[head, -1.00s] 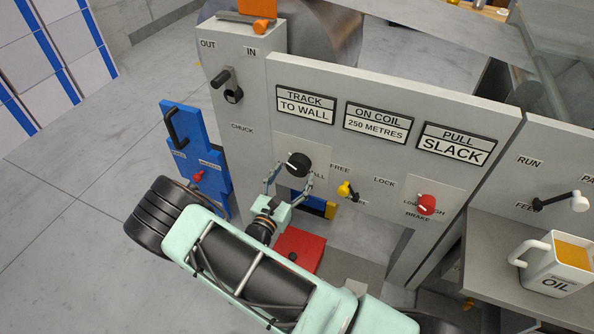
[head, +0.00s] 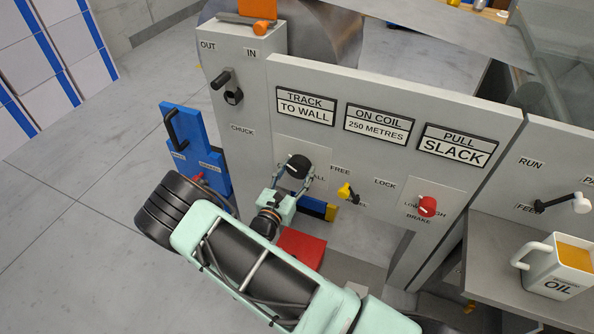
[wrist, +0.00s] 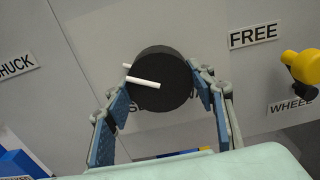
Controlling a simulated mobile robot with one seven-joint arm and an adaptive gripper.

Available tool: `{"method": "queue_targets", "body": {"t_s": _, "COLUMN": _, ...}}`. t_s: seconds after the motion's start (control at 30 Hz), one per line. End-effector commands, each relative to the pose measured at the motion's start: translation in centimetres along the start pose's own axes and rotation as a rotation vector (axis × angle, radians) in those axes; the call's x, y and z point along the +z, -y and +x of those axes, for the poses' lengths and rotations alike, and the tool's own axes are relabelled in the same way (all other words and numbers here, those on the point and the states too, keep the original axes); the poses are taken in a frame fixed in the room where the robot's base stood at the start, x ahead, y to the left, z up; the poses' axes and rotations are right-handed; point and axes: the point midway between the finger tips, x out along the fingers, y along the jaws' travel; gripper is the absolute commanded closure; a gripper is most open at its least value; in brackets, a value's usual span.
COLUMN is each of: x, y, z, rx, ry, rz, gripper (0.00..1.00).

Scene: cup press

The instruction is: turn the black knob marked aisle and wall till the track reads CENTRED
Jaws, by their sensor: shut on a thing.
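The black knob (head: 298,166) sits on a light plate on the grey panel, its lower label mostly hidden by my gripper. In the wrist view the knob (wrist: 162,80) is a dark disc with a white pointer bar on its left part. My gripper (wrist: 163,84) has its blue-padded fingers on either side of the knob, shut on it from below; it also shows in the head view (head: 293,178). The track sign (head: 305,106) above reads TO WALL.
A yellow knob (head: 346,192) marked FREE and a red brake knob (head: 427,206) stand to the right. A black chuck lever (head: 222,80) is at upper left. A blue bracket (head: 205,160) stands left of the panel. An oil jug (head: 556,266) stands on the right shelf.

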Motion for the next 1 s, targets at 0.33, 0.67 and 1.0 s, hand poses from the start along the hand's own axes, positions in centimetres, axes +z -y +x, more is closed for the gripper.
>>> {"method": "queue_targets", "body": {"t_s": 0.33, "x": 0.05, "y": 0.00, "z": -0.03, "rx": 0.001, "ry": 0.000, "rz": -0.090, "gripper": 0.74}}
{"method": "queue_targets", "body": {"t_s": 0.67, "x": 0.05, "y": 0.03, "z": -0.05, "rx": 0.002, "ry": 0.000, "rz": -0.313, "gripper": 0.74}}
{"method": "queue_targets", "body": {"t_s": 1.0, "x": -0.03, "y": 0.09, "z": -0.05, "rx": 0.001, "ry": -0.001, "rz": -0.484, "gripper": 0.74}}
